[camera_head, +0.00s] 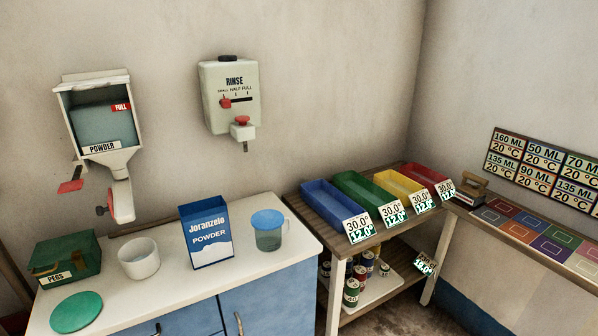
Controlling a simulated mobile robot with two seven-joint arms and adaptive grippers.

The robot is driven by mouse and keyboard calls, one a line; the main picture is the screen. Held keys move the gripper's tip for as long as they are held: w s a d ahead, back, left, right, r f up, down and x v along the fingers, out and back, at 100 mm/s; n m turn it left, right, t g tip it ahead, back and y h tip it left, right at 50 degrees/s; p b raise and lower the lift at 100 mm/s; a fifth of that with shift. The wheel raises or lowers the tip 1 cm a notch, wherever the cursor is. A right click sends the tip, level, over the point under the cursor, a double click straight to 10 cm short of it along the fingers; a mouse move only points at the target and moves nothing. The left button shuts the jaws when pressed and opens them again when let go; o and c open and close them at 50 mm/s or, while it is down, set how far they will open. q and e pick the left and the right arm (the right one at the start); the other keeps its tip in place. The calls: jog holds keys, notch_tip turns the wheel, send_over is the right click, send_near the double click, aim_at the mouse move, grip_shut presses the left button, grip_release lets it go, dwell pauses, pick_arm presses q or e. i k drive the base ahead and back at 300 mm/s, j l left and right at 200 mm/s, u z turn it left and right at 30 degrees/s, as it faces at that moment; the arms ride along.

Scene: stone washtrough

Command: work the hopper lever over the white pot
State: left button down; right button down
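The powder hopper (101,122) hangs on the back wall at the left, with a window, a "POWDER" label and a red "FULL" tag. A lever with a red end (70,186) sticks out at its lower left. Its spout (121,199) points down and carries a red part and a dark knob. The white pot (139,258) stands upright on the white counter, below the spout and a little to its right. Its inside is only partly visible, and I cannot tell whether it holds anything. Neither of my grippers is in view.
A green "PEGS" box (67,256), a green disc (76,312), a blue powder box (206,232) and a blue-lidded jug (268,230) share the counter (200,282). A rinse dispenser (230,97) hangs at centre. A shelf with coloured trays (335,210) stands right.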

aim_at(76, 184)
jog(key=k+j+u, duration=0.15)
jog(key=j, duration=0.2)
jog(key=k+j+u, duration=0.15)
jog(key=j, duration=0.25)
jog(key=k+j+u, duration=0.15)
jog(key=j, duration=0.2)
jog(key=j+u, duration=0.1)
jog(key=j, duration=0.3)
